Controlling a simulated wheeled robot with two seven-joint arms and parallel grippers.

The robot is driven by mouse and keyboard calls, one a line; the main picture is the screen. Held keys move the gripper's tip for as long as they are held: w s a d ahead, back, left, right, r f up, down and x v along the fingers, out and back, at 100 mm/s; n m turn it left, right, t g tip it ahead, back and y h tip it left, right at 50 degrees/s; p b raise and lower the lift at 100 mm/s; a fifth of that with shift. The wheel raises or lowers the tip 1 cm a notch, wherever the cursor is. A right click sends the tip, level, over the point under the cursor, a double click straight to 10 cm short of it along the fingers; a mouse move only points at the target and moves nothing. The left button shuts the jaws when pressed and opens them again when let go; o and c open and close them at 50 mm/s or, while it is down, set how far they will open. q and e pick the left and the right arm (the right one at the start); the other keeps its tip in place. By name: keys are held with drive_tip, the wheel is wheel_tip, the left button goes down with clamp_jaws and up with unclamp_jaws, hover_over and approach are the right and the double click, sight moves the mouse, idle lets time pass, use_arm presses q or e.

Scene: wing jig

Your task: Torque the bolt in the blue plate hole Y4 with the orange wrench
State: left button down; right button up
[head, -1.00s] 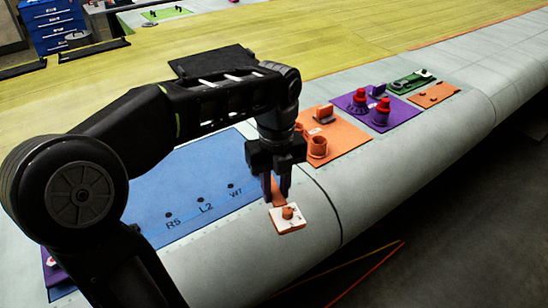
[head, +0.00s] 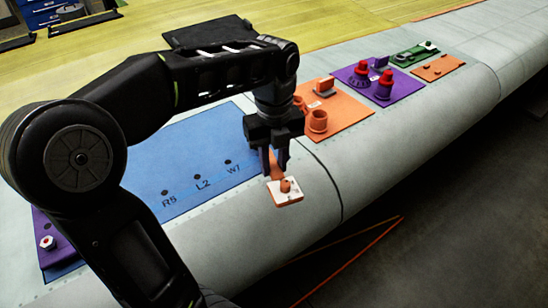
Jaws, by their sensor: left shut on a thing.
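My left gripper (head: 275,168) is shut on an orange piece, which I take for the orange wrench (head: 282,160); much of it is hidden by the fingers. Just below the fingertips is a small white plate with an orange knob (head: 287,196), at the right edge of the blue plate. I cannot tell whether it is part of the held piece. The blue plate (head: 200,150) lies on the grey wing skin, with dark holes labelled R5, L2 and W7. I see no Y4 label or its bolt; my left arm covers part of the plate. My right gripper is out of view.
An orange plate (head: 350,118) with round cups, a purple plate (head: 348,80) with red knobs and a green plate (head: 405,57) lie farther right. A purple strip with a bolt (head: 47,242) is at lower left. The wing's front edge drops to dark floor.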

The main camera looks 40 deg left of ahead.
sight(239, 186)
use_arm(q)
drive_tip(key=shift+f+b, duration=0.55)
drive_tip(key=shift+f, duration=0.4)
drive_tip(key=shift+f+b, duration=0.55)
drive_tip(key=shift+f, duration=0.25)
drive_tip(key=shift+s, duration=0.1)
drive_tip(key=shift+s+a+f+m, duration=0.1)
drive_tip(key=shift+s+a+m, duration=0.7)
drive_tip(key=shift+s+m, duration=0.35)
drive_tip(key=shift+a, duration=0.1)
drive_tip(key=shift+s+a+f+m, duration=0.1)
drive_tip(key=shift+s+a+m, duration=0.75)
drive_tip(key=shift+m, duration=0.4)
drive_tip(key=shift+a, duration=0.2)
drive_tip(key=shift+s+a+m, duration=0.3)
drive_tip(key=shift+a+m, duration=0.25)
drive_tip(key=shift+m, duration=0.05)
drive_tip(key=shift+s+a+m, duration=0.25)
drive_tip(key=shift+a+m, duration=0.3)
drive_tip(key=shift+m, duration=0.05)
